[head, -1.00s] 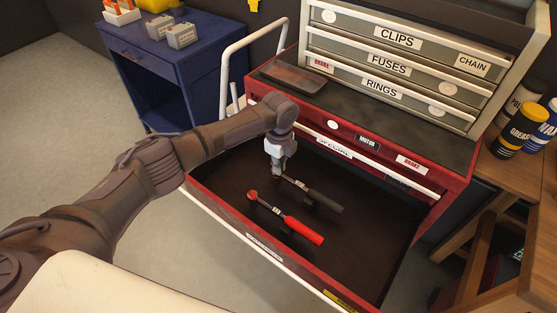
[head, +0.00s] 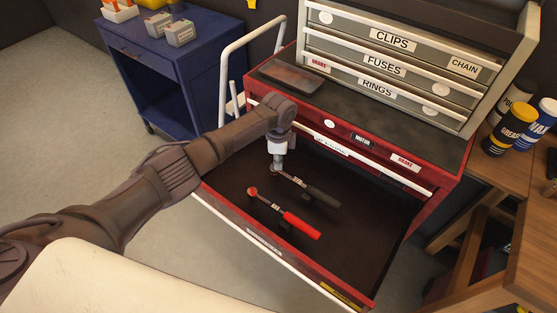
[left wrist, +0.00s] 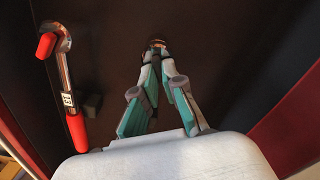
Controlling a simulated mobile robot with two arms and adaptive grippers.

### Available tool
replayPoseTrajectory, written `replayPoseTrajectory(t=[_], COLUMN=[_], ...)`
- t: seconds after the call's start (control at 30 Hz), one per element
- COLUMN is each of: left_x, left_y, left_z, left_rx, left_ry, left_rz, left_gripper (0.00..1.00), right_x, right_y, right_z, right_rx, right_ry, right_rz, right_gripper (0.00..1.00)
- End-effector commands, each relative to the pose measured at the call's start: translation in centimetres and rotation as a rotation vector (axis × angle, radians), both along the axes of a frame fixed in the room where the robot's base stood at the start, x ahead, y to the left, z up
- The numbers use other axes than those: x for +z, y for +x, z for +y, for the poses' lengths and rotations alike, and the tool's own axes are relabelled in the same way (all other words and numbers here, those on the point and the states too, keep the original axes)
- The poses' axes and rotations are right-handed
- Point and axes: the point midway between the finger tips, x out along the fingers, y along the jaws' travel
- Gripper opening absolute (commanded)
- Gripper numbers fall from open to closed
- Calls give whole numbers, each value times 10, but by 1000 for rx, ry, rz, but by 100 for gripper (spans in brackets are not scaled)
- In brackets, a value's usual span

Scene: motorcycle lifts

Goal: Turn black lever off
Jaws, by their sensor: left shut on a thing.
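The black-handled tool (head: 323,195), which seems to be the black lever, lies in the open red drawer with its handle toward the lower right. My left gripper (head: 278,168) points down at the tool's far left head end. In the left wrist view, the fingers (left wrist: 159,60) close together around a small part of the head (left wrist: 157,43); the gripper hides most of the tool. A red-handled tool (head: 301,226) lies beside it, nearer the drawer front, apart from the gripper. It also shows in the left wrist view (left wrist: 77,131). My right gripper is not in view.
The drawer's front wall (head: 270,240) rises on the near side. The red chest (head: 440,195) and grey drawer unit (head: 400,75) stand behind. A blue cart (head: 185,65) stands at left and a wooden bench (head: 520,190) with bottles at right.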

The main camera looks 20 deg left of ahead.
Motion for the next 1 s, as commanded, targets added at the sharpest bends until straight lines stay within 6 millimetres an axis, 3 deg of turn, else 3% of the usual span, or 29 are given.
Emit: replayPoseTrajectory(t=[0.33, 0.37, 0.5, 0.83, 1.0], left_x=[1, 1, 1, 3, 26], left_y=[1, 1, 0, 1, 1], left_z=[-1, -1, 0, 0, 0], left_rx=[2, 2, 1, 1, 0], left_ry=[-2, -2, -1, -1, -1], left_rz=[-1, -1, -1, -1, -4], left_gripper=[0, 14, 34, 34, 34], right_x=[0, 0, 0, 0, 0], right_y=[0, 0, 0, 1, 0], right_z=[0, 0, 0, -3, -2], right_rx=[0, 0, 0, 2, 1], right_ry=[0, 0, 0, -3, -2], right_rz=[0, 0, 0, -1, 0], right_gripper=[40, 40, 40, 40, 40])
